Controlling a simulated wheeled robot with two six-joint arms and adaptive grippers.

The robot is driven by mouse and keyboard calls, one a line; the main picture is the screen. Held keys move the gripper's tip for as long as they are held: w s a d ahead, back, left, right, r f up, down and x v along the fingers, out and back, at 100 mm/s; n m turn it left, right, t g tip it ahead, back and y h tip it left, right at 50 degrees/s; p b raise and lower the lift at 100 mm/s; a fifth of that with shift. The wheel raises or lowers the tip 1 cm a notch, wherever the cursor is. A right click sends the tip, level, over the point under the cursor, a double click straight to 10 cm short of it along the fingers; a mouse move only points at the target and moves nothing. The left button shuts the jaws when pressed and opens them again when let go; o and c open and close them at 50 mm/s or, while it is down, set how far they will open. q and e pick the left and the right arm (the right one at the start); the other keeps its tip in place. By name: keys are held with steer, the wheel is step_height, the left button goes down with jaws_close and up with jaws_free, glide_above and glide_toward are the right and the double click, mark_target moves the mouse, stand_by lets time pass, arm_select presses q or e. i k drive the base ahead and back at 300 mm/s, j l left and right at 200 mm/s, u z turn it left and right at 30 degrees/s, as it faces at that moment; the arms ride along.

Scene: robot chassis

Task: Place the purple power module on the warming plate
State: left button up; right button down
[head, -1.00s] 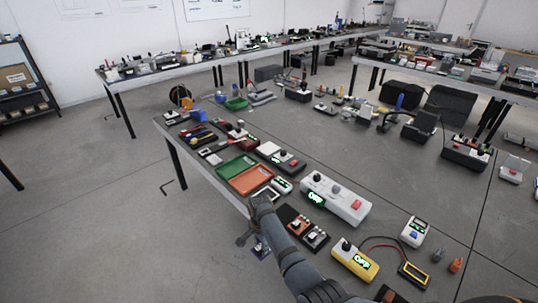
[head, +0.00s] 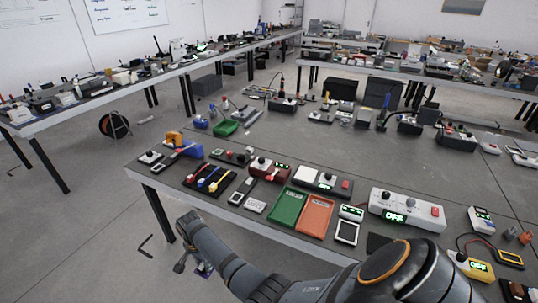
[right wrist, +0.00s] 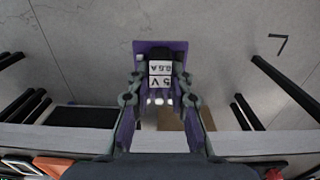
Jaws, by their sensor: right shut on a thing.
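My right gripper (head: 181,262) hangs off the table's front edge at the lower left of the head view. It is shut on the purple power module, which shows in the right wrist view (right wrist: 178,48) between the fingers (right wrist: 160,95), with a white label reading 5V 0.5A. In the head view only a small purple bit of the module (head: 203,270) shows beside my arm. A dark unit with a flat pale plate (head: 308,174), a knob and a red button stands behind the trays; it may be the warming plate, but I cannot be sure. My left gripper is not in view.
A green tray (head: 287,207) and an orange tray (head: 314,216) lie near the table's front edge. A white OFF box (head: 407,209) stands right of them. A dark tool tray (head: 211,180) lies left. Open floor surrounds the gripper.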

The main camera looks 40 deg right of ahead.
mark_target(307, 174)
steer(key=i+j+z, duration=0.15)
steer(key=z, duration=1.1)
